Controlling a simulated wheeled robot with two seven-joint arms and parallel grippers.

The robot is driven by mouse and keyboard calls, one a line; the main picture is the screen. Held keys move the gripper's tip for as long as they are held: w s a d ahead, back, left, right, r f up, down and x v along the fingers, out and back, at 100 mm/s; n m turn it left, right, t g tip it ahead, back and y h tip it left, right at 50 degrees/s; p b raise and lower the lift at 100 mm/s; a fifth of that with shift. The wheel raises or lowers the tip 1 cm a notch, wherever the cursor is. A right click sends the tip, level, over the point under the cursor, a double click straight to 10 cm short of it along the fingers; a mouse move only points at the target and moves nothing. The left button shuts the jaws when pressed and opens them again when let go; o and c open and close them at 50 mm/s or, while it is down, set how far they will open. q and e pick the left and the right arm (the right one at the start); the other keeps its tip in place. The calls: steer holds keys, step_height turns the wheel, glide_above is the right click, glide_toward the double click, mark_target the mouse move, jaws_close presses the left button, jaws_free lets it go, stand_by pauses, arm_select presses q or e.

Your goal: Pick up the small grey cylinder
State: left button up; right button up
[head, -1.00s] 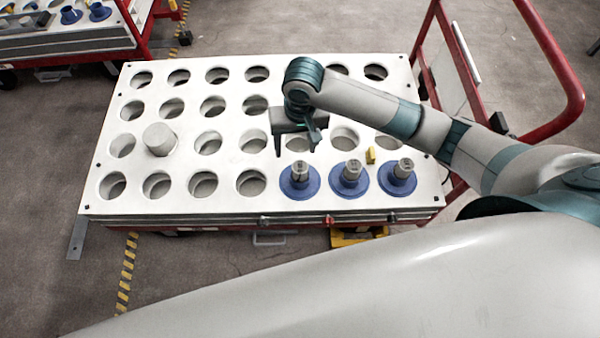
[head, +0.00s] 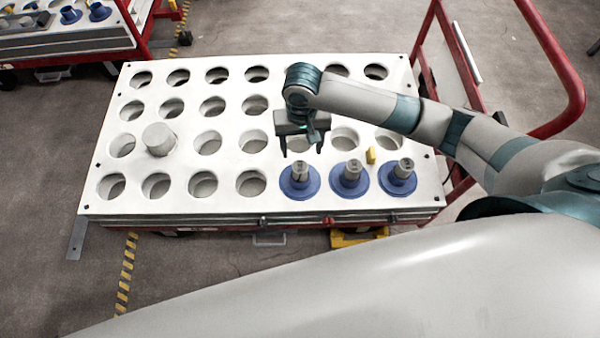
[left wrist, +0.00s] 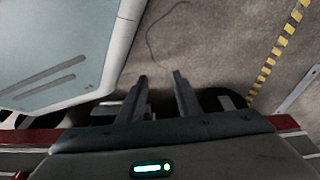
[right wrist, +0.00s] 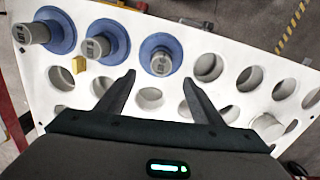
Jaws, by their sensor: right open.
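Three small grey cylinders stand upright on blue round bases in the front right of the white holed board: the left one (head: 300,172), the middle one (head: 352,170) and the right one (head: 404,167). My right gripper (head: 302,153) is open and empty, just behind and above the left cylinder. In the right wrist view that cylinder (right wrist: 161,62) is just beyond the fingertips (right wrist: 158,77), with nothing between the fingers. A wider pale grey cylinder (head: 160,139) stands in a hole at left. My left gripper (left wrist: 161,76) has its fingers apart over the floor, empty.
The white board (head: 225,112) has rows of mostly empty holes. A small yellow block (head: 370,156) sits behind the blue bases. A red rail (head: 573,95) rises at right. Another cart (head: 75,38) stands at the far left.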

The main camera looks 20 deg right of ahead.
mark_target(300, 166)
step_height(300, 166, down, 7)
steer(key=shift+f, duration=0.35)
arm_select(q)
steer(key=shift+s+a+r, duration=0.25)
steer(key=shift+s+a, duration=0.05)
steer(key=shift+s, duration=0.05)
arm_select(e)
steer(key=shift+f, duration=0.15)
steer(key=shift+w+f+b, duration=0.1)
steer(key=shift+f+b, duration=0.2)
steer(key=shift+f, duration=0.25)
step_height(300, 166, down, 3)
steer(key=shift+w+a+f, duration=0.1)
steer(key=shift+w+a, duration=0.05)
steer(key=shift+f, duration=0.45)
arm_select(q)
steer(key=shift+w+d+r, duration=0.2)
steer(key=shift+w+r, duration=0.4)
steer(key=shift+w, duration=0.15)
